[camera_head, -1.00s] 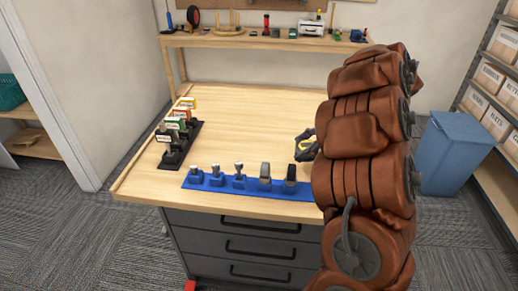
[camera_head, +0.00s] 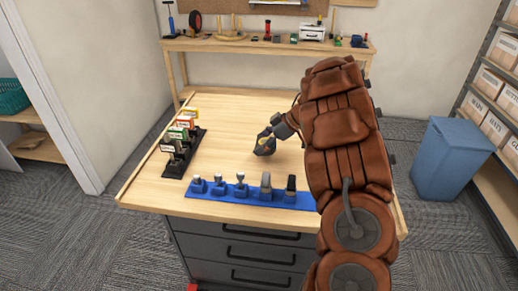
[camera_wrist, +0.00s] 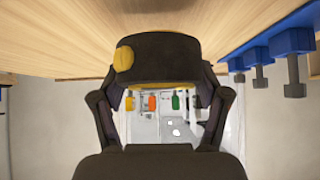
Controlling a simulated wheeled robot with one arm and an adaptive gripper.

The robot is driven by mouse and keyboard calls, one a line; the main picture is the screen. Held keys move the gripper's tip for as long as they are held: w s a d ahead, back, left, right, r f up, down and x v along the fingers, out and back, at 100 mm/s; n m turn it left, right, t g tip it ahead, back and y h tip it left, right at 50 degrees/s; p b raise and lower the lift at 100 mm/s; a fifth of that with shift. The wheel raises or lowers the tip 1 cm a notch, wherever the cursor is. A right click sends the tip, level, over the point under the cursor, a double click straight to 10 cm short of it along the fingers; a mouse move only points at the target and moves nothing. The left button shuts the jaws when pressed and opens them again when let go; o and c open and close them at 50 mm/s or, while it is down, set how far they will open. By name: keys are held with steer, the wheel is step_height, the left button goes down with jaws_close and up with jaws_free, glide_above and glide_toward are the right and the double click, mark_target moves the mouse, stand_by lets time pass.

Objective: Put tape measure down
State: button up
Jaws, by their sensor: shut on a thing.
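The tape measure (camera_wrist: 160,60) is black with yellow parts and sits between the two fingers of my gripper (camera_wrist: 160,100) in the wrist view. My gripper is shut on it. In the head view the tape measure (camera_head: 264,147) is small and dark at the end of my gripper (camera_head: 272,136), over the middle of the wooden workbench top (camera_head: 225,125). I cannot tell whether it touches the wood. My brown padded arm covers the right part of the bench.
A blue rack (camera_head: 250,197) with several grey-headed items lies along the front edge; it also shows in the wrist view (camera_wrist: 270,40). A black holder (camera_head: 182,155) with several coloured cards stands at the left. A back shelf (camera_head: 225,44) holds tools. The middle of the bench is clear.

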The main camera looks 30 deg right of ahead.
steer(key=shift+w+a, duration=0.15)
steer(key=shift+w, duration=0.25)
steer(key=shift+w+f+p, duration=0.1)
steer(key=shift+f+p, duration=0.55)
steer(key=shift+f, duration=1.15)
steer(key=o, duration=1.4)
steer(key=shift+f, duration=0.15)
steer(key=shift+c, duration=0.2)
